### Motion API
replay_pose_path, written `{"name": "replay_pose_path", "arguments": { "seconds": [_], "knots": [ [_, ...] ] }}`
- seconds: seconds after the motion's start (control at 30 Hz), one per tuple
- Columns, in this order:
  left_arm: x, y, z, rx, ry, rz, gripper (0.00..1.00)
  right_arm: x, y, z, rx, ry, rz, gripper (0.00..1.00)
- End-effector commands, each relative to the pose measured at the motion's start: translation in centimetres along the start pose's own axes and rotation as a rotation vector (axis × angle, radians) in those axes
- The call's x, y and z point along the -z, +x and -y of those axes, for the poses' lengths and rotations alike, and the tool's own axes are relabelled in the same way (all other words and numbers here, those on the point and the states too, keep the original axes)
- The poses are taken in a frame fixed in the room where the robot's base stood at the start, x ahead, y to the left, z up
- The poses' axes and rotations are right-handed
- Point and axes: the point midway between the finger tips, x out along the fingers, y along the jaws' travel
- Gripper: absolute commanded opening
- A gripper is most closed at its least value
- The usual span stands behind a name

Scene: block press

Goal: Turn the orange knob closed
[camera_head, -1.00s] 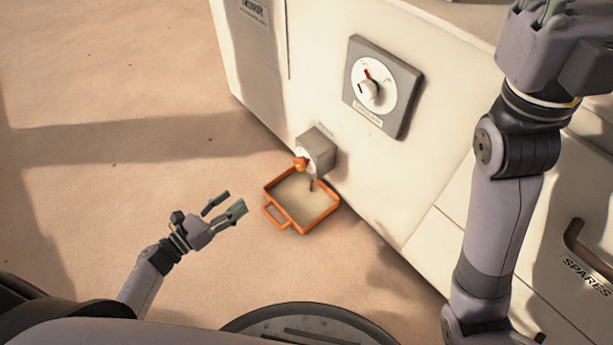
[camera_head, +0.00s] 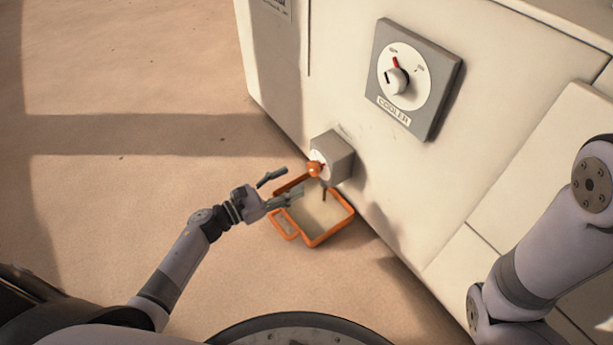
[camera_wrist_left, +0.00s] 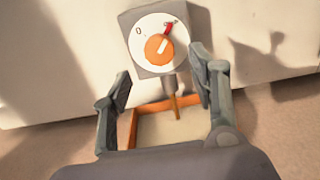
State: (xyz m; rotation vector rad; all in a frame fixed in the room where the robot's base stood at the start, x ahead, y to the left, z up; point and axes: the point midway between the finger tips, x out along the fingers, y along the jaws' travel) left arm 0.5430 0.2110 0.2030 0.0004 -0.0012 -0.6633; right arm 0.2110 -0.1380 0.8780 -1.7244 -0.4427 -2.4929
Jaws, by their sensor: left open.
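The orange knob (camera_head: 315,169) sits on a white dial on the front of a grey box (camera_head: 338,155) low on the white cabinet. In the left wrist view the orange knob (camera_wrist_left: 158,48) shows ahead, with a red pointer aimed at the upper right and a "0" mark at the upper left. My left gripper (camera_head: 285,186) is open and empty, a little short of the knob and to its left in the head view. In the left wrist view its fingers (camera_wrist_left: 157,92) stand apart, below the knob. My right gripper is out of the picture; only its arm shows.
An orange-rimmed tray (camera_head: 318,241) with pale contents stands on the floor under the box's brown spout (camera_head: 324,194). A grey "COOLER" panel (camera_head: 437,95) with a white dial is on the cabinet above. The floor on the left is clear.

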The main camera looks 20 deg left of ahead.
Motion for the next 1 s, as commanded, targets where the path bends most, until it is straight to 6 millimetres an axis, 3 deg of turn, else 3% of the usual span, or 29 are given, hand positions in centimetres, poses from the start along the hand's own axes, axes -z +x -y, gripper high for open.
{"name": "replay_pose_path", "arguments": {
  "seconds": [0.2,0.4,0.73,1.0],
  "knots": [
    [0.2,4.1,0.0,0.000,-0.001,0.001,0.54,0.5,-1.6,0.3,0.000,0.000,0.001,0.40],
    [0.1,5.9,0.0,0.000,-0.002,0.000,0.54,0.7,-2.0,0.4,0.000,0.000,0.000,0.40],
    [0.0,6.1,0.0,-0.001,-0.002,-0.001,0.54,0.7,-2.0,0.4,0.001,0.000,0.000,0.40],
    [0.0,6.1,0.0,0.000,-0.002,-0.001,0.36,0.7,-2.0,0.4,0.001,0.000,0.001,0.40]
  ]
}}
